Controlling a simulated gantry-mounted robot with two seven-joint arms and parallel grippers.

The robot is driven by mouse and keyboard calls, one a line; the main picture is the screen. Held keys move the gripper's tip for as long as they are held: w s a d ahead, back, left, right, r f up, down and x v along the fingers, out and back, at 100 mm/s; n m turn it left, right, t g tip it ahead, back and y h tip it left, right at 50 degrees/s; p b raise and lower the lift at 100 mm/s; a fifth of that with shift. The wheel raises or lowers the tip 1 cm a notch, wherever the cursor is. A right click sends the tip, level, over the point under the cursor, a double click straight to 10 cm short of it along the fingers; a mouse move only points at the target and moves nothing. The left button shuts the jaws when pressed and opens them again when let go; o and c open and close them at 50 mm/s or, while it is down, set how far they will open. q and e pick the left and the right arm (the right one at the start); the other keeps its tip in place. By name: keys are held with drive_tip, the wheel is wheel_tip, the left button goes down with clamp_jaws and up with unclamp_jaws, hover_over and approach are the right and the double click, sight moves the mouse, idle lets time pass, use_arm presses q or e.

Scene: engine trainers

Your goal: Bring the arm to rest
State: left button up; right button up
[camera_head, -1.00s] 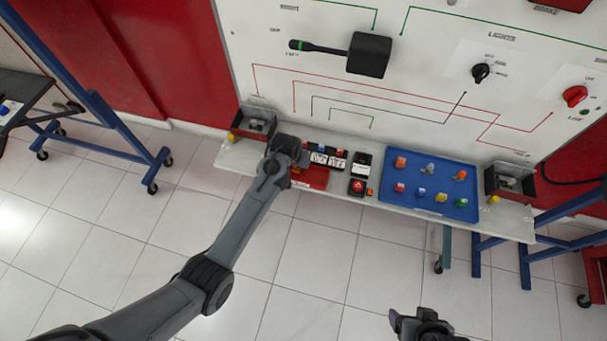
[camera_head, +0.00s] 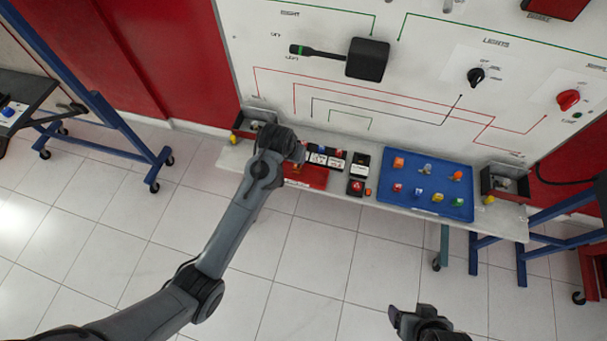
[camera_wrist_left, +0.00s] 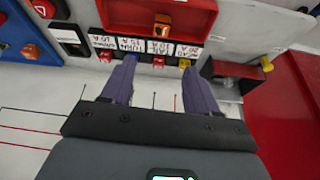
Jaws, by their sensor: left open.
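My left arm (camera_head: 232,225) reaches from the lower left up to the shelf at the foot of the trainer board. Its gripper end is over the left part of the shelf, by the red tray (camera_head: 306,175); the wrist hides the fingertips there. In the left wrist view my left gripper (camera_wrist_left: 160,75) has its two fingers spread apart with nothing between them. Beyond the fingers are a row of labelled fuse slots (camera_wrist_left: 145,47) and the red tray with an orange fuse (camera_wrist_left: 162,25) in it. My right gripper (camera_head: 422,322) is at the bottom edge, away from the shelf.
A blue tray (camera_head: 424,206) with several coloured fuses lies on the shelf. Dark-red boxes (camera_head: 505,186) stand at both shelf ends. The board (camera_head: 420,60) carries a black lever switch (camera_head: 367,58) and knobs. A blue stand (camera_head: 120,122) is at left. The tiled floor (camera_head: 300,270) before the shelf is clear.

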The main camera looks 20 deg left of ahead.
idle(0.3)
use_arm(q)
drive_tip(key=s+a+f+g, duration=0.2)
drive_tip(key=s+f+g, duration=0.1)
drive_tip(key=s+f, duration=1.15)
drive_tip(key=s+a+r, duration=0.2)
drive_tip(key=s+r, duration=0.1)
drive_tip(key=s, duration=1.3)
wheel_tip(320, 180, up, 40)
drive_tip(key=s+m+t+p, duration=0.1)
drive_tip(key=t+p, duration=0.1)
drive_tip(key=p, duration=2.6)
drive_tip(key=shift+d+m, duration=0.4)
